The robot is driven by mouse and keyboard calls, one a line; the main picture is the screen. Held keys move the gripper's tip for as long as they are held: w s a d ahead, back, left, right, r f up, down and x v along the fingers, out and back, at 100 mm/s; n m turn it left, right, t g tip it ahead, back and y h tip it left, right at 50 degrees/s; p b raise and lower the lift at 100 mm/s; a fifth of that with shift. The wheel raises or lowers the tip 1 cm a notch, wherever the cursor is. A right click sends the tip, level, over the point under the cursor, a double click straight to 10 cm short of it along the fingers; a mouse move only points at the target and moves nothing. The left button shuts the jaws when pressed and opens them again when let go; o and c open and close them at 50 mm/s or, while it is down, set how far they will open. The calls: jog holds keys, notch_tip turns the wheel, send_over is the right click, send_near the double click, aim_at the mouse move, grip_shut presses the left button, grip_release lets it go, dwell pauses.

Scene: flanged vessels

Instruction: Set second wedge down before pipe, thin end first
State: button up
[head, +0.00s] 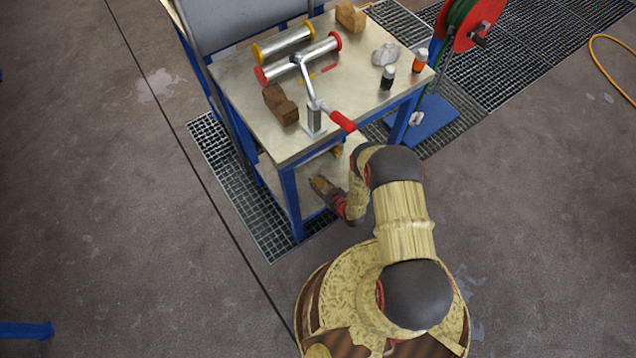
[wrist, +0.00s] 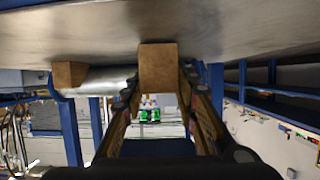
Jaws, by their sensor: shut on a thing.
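My gripper (wrist: 155,88) is shut on a brown wooden wedge (wrist: 158,66), which sits between the fingertips in the wrist view. The head view shows the gripper (head: 326,188) low at the bench's open end, with the held wedge (head: 321,184) by the lower shelf (head: 283,183). In the wrist view, which looks upside down, a silver pipe (wrist: 104,80) lies along the shelf surface. Another wooden wedge (wrist: 69,74) is at its left end; a wooden piece also shows on the shelf in the head view (head: 337,150). The held wedge hides part of the pipe. I cannot tell whether it touches the shelf.
Blue bench legs (head: 291,200) stand close to my gripper. The bench top (head: 240,93) overhangs the shelf and carries flanged cylinders (head: 297,59), wooden blocks (head: 281,105), bottles and a red-handled tool (head: 342,120). A hose reel (head: 470,22) stands behind.

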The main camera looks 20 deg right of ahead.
jog(key=shift+f, duration=0.15)
jog(key=o, duration=1)
jog(key=shift+o, duration=0.7)
jog(key=shift+s+d+r, duration=0.1)
jog(key=shift+s+r, duration=0.2)
jog(key=p+v, duration=0.4)
jog(key=v, duration=0.7)
jog(key=shift+s+d+r, duration=0.1)
jog(key=shift+s, duration=0.1)
